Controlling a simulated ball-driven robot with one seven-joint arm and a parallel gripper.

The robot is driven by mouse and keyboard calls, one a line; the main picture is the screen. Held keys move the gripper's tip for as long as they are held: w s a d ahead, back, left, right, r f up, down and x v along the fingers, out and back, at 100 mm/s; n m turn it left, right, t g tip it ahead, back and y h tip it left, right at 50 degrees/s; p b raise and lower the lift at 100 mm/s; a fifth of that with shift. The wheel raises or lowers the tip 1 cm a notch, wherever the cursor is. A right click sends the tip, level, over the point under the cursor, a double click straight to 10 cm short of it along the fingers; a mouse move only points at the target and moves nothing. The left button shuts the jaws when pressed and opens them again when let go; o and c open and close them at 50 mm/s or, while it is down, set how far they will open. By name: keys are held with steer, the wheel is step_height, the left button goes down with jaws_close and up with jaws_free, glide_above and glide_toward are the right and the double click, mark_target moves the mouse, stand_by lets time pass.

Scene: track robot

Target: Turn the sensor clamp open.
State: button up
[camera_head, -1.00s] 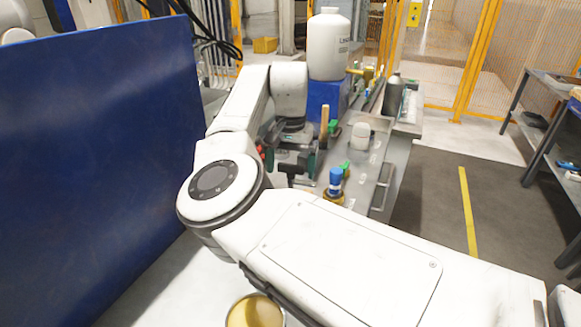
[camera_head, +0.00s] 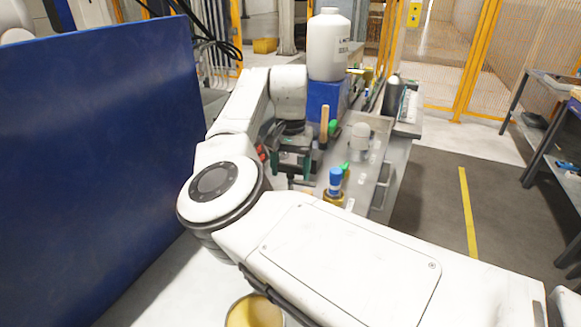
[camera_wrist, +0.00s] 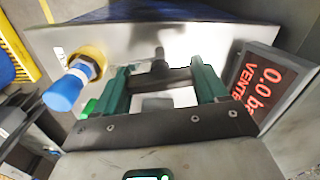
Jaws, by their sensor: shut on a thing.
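The sensor clamp appears to be the dark cross-bar (camera_wrist: 160,76) with a short grey stem in the wrist view, at the face of a grey metal panel. My gripper (camera_wrist: 163,80) has its two green-padded fingers on either side of this bar and is shut on it. In the head view my gripper (camera_head: 291,160) points down beside the bench, below my white wrist. The clamp cannot be made out there, and its exact angle is hard to tell.
A blue-capped brass fitting (camera_wrist: 72,85) sticks out left of my gripper; it also shows in the head view (camera_head: 335,185). A display (camera_wrist: 265,85) reading 0.0 stands close on the right. A blue panel (camera_head: 100,150) fills the left. A white bottle (camera_head: 328,45) stands behind.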

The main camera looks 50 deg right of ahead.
steer(key=shift+r+p, duration=0.15)
steer(key=shift+p, duration=0.35)
steer(key=n+p, duration=0.2)
steer(key=p, duration=0.2)
steer(key=shift+r+n, duration=0.2)
steer(key=shift+n, duration=0.2)
steer(key=n+p, duration=0.4)
steer(key=p, duration=0.3)
steer(key=shift+n, duration=0.3)
steer(key=n+p, duration=0.4)
steer(key=p, duration=0.1)
steer(key=shift+f, duration=0.1)
steer(key=shift+f+n+p, duration=0.2)
steer(key=shift+n+p, duration=1.65)
steer(key=shift+n, duration=0.35)
steer(key=shift+w, duration=0.1)
steer(key=o, duration=1.1)
steer(key=shift+c, duration=0.2)
